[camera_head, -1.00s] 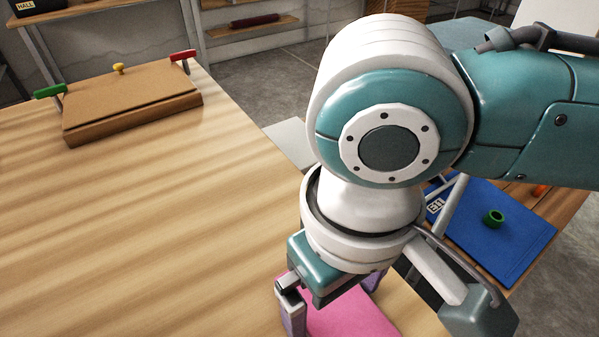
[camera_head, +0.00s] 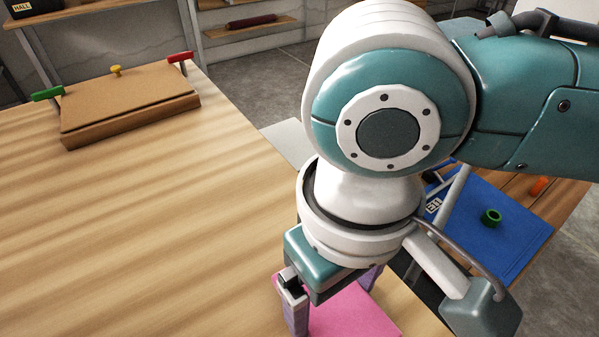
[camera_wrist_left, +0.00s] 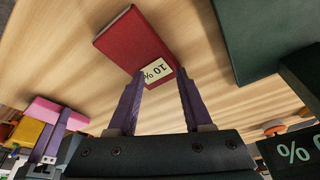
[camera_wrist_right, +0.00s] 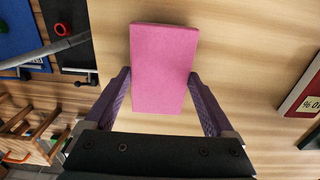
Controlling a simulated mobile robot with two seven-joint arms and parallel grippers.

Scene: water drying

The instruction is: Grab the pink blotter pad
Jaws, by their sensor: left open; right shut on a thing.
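The pink blotter pad (camera_head: 350,309) shows in the head view low in the picture, at the near right edge of the wooden table, partly hidden by my right gripper (camera_head: 334,298). In the right wrist view the pad (camera_wrist_right: 164,65) lies between the purple fingers of my right gripper (camera_wrist_right: 158,76), whose tips press on its two long sides. The pad's far end sticks out past the tips. In the left wrist view my left gripper (camera_wrist_left: 157,74) is open and empty, with a red block (camera_wrist_left: 133,38) labelled 10% beyond its tips. The head view does not show my left gripper.
A brown box (camera_head: 130,105) with coloured knobs stands at the table's far left. A blue board (camera_head: 500,240) with a green ring (camera_head: 491,217) lies to the right, beyond the table edge. The table's middle is clear.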

